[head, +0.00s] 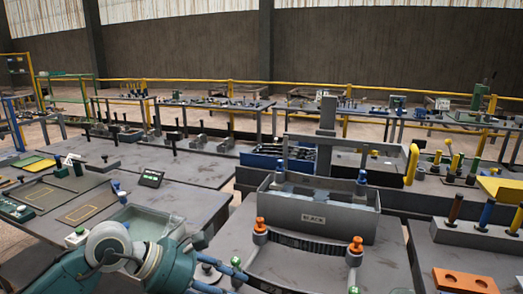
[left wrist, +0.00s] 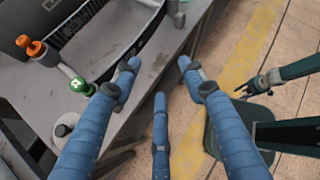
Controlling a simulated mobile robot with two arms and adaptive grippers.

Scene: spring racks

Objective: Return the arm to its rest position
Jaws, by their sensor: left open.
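My left arm enters the head view at the bottom left, teal with a pale joint. My left gripper shows in the left wrist view (left wrist: 158,76) with its blue fingers spread apart and nothing between them. It is beside the edge of a grey worktable (left wrist: 150,50), over the floor side. My right gripper cannot be made out in either view.
A grey bin labelled BLACK (head: 313,218) stands on the table, with a dark curved band (head: 300,247) and orange-topped posts (head: 356,245) before it. A green-ended rod (left wrist: 81,86) is left of the fingers. Floor with a yellow stripe (left wrist: 245,50) lies right of the table.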

